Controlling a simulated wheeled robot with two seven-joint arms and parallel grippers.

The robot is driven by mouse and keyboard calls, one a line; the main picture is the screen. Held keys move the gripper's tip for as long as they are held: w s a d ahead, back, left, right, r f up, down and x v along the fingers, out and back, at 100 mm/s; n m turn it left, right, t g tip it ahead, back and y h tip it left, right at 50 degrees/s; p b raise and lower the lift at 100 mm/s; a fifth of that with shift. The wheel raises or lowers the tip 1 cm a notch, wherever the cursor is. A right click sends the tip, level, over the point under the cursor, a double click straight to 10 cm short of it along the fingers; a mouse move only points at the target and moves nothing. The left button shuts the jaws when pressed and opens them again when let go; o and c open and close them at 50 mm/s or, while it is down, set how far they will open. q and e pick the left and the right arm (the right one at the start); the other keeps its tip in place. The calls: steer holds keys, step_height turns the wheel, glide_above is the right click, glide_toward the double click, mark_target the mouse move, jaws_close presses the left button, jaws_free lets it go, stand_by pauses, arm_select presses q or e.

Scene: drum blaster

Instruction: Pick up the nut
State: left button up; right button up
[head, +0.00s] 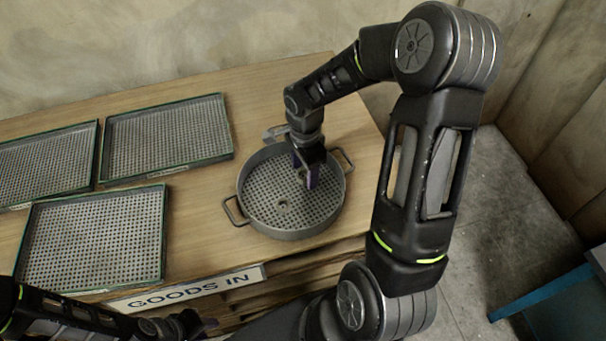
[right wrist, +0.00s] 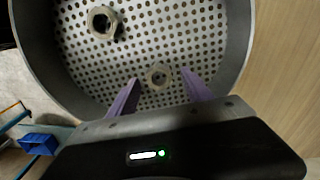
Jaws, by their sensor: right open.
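Two metal nuts lie in the round perforated pan (head: 243,190). One nut (head: 283,204) shows near the pan's middle in the head view. In the right wrist view, one nut (right wrist: 103,22) lies at the upper left and another nut (right wrist: 158,76) shows between the purple fingertips. My right gripper (head: 306,179) points down into the pan, and its fingers (right wrist: 160,77) are open on either side of that nut. I cannot tell whether they touch it. My left gripper (head: 203,324) is low at the bottom edge of the head view, away from the pan; its jaws are unclear.
The pan has a raised rim and two side handles. Three green-edged perforated trays (head: 165,190) stand on the wooden table (head: 250,98) to the left and look empty. A "GOODS IN" sign (head: 187,289) is on the table's front edge. A blue object (head: 550,305) stands at the lower right.

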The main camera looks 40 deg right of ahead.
stand_by(0.5)
jaws_close()
stand_by(0.4)
